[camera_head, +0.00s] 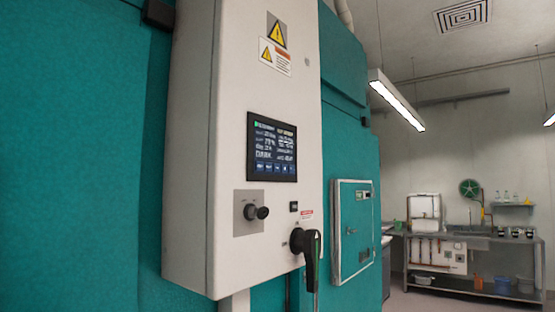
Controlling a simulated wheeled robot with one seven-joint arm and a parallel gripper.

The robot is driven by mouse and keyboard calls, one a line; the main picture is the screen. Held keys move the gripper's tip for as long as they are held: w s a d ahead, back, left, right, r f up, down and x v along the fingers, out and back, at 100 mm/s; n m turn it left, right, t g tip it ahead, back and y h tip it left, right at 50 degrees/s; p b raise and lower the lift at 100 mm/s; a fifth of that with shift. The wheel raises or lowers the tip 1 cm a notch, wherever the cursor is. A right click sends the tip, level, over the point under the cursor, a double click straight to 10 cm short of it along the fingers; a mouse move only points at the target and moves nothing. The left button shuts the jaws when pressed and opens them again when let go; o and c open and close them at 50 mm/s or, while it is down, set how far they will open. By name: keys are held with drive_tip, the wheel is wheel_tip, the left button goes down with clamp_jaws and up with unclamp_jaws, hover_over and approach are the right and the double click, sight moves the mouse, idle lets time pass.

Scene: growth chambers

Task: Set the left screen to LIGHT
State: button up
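A dark touch screen (272,147) is set in the front of a pale control cabinet (235,110). It is lit, with rows of small white text and a row of blue buttons (274,168) along its bottom edge. The text is too small to read, so I cannot tell which mode it shows. No other lit screen of this kind is in view. My gripper is not in view.
Below the screen, a black knob (262,212) and a black rotary handle (310,258) stick out from the cabinet. A teal hatch (352,229) is to the right. A metal workbench (470,290) stands at the far right, with open floor before it.

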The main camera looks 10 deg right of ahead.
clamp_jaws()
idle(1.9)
